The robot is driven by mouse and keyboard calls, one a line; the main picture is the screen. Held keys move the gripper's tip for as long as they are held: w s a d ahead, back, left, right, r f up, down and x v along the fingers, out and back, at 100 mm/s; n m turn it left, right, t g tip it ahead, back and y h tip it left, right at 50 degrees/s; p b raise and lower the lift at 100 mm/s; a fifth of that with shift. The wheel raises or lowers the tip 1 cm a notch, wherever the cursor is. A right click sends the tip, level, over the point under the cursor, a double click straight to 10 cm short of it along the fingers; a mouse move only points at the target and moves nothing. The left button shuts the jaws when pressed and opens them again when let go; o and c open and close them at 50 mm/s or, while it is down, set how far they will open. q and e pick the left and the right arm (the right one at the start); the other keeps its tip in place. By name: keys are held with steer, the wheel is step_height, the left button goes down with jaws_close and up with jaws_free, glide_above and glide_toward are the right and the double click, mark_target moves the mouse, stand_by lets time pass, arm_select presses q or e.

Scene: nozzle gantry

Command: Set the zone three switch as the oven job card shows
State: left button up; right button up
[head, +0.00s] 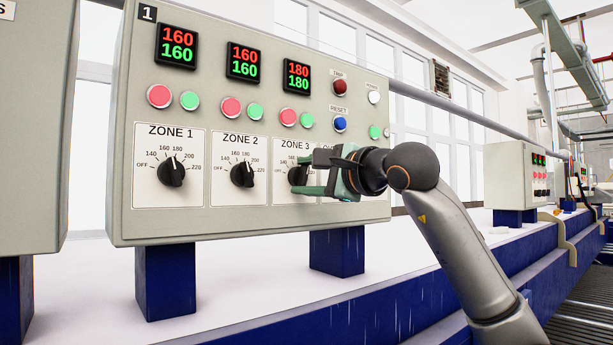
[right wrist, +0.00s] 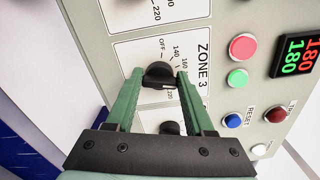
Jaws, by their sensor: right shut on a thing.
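The zone three switch (head: 296,175) is a black rotary knob on the control panel, under the ZONE 3 label. My right gripper (head: 300,176) reaches it from the right and hides part of its dial. In the right wrist view the two green fingers (right wrist: 156,80) stand on either side of the knob (right wrist: 158,72), shut on it. A pale mark on the knob lies toward the 220 side of the dial, but the exact setting is hard to read. The zone 3 display (head: 297,76) reads 180 over 180. No oven job card shows. My left gripper is not in view.
The zone 1 knob (head: 171,173) and zone 2 knob (head: 242,174) sit to the left. Another knob (right wrist: 170,128) lies close beside my fingers. Red and green buttons, a red TRIP (head: 340,87) and a blue RESET button (head: 340,123) are above.

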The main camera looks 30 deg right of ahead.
jaws_close()
steer(key=shift+m, duration=0.3)
steer(key=shift+r+m, duration=0.1)
steer(key=shift+m, duration=2.5)
steer(key=o, duration=0.9)
jaws_free()
steer(key=shift+o, duration=0.2)
